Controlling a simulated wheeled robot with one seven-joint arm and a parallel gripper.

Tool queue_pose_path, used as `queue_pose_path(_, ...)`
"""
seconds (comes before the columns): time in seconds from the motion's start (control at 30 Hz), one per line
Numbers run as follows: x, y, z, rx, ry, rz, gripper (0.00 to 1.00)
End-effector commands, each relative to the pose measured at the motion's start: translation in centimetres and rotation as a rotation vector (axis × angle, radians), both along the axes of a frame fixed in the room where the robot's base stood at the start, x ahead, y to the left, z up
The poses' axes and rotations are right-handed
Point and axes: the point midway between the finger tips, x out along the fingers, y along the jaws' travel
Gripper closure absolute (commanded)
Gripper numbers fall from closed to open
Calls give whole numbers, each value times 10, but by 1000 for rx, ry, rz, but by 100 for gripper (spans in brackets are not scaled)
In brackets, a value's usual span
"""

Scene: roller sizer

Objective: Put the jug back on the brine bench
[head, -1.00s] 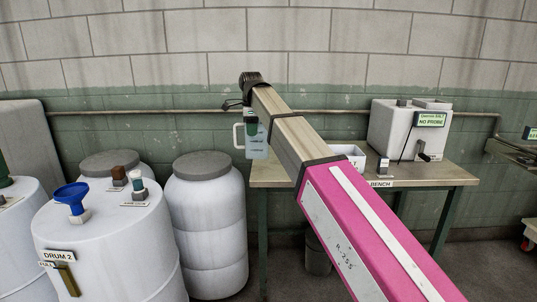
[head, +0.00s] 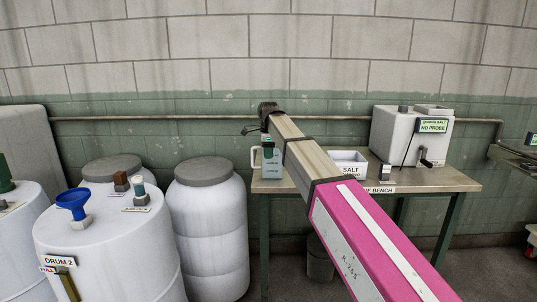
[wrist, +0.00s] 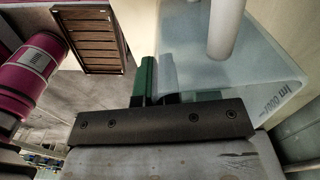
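The jug (head: 271,170) is a clear, bluish container with a white handle on its left side. My gripper (head: 267,142) is shut on its upper part, and the jug is upright. In the head view it is over the left end of the brine bench (head: 448,181); I cannot tell whether its base touches the top. In the wrist view the jug (wrist: 262,78), with volume print on its side, fills the upper right beside the gripper (wrist: 172,88), where green finger parts show. My arm hides part of the bench.
A white salt tray (head: 349,157) and a white machine reading NO PROBE (head: 394,135) stand on the bench. White drums (head: 205,235) stand close to its left; one bears a blue funnel (head: 73,199). A pipe runs along the wall behind.

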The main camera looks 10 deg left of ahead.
Motion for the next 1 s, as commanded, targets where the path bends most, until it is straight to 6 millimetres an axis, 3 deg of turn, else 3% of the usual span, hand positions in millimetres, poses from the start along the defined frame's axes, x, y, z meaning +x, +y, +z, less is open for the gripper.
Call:
queue_pose_path(0.3, 0, 0, -2, 0, -1, 0, 100)
queue_pose_path(0.4, 0, 0, -2, 0, -1, 0, 71)
queue_pose_path(0.77, 1, 0, 2, 0, -1, 0, 71)
queue_pose_path(1.0, 2, 1, 38, 1, -2, 0, 71)
